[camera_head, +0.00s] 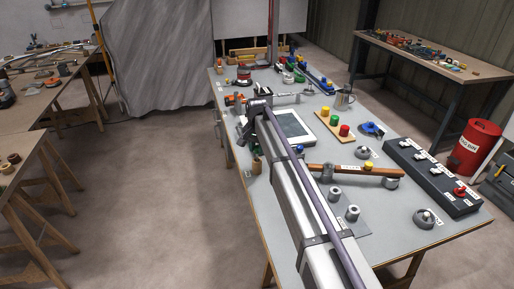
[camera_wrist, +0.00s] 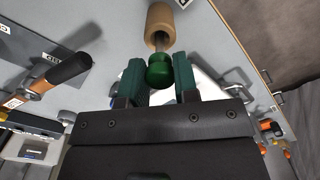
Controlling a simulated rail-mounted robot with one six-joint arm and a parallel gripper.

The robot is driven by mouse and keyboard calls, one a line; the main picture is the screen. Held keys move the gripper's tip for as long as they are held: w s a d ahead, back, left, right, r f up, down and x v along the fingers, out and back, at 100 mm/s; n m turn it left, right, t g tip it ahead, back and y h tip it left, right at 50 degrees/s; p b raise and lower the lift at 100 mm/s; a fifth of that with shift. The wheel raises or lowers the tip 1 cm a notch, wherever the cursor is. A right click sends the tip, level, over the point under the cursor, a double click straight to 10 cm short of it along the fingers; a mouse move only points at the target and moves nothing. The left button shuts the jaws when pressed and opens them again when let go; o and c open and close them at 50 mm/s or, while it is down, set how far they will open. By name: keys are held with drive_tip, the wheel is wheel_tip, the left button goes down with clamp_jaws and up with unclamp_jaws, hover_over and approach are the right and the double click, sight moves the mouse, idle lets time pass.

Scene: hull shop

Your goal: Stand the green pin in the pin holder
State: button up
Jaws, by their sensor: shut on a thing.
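The green pin has a round green head (camera_wrist: 159,72) and a short metal shank, seen in the wrist view. My gripper (camera_wrist: 159,82) has green fingers on both sides of the head and is shut on the pin. The shank points at a tan wooden cylinder (camera_wrist: 160,24), which looks like the pin holder. The shank's end overlaps the cylinder in this view; I cannot tell whether it is inside. In the head view the tan cylinder (camera_head: 256,166) stands near the table's left edge, beside my gripper (camera_head: 257,149). My arm hides much of that area.
A wooden-handled bar (camera_head: 340,169) lies to the right, also in the wrist view (camera_wrist: 62,75). A wooden board (camera_head: 323,118) carries yellow, green and red knobs. A tablet-like panel (camera_head: 292,126) lies behind my arm. A black switch box (camera_head: 425,170) is along the right edge.

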sight(257, 155)
drive_tip(key=shift+f+b, duration=0.5)
drive_tip(key=shift+f, duration=0.1)
idle(0.3)
drive_tip(key=shift+f+b, duration=0.3)
drive_tip(key=shift+f+b, duration=0.95)
drive_tip(key=shift+f, duration=0.05)
idle(0.3)
drive_tip(key=o, duration=1.4)
wheel_tip(257, 155, up, 8)
drive_tip(key=p, duration=0.8)
drive_tip(key=shift+r, duration=0.15)
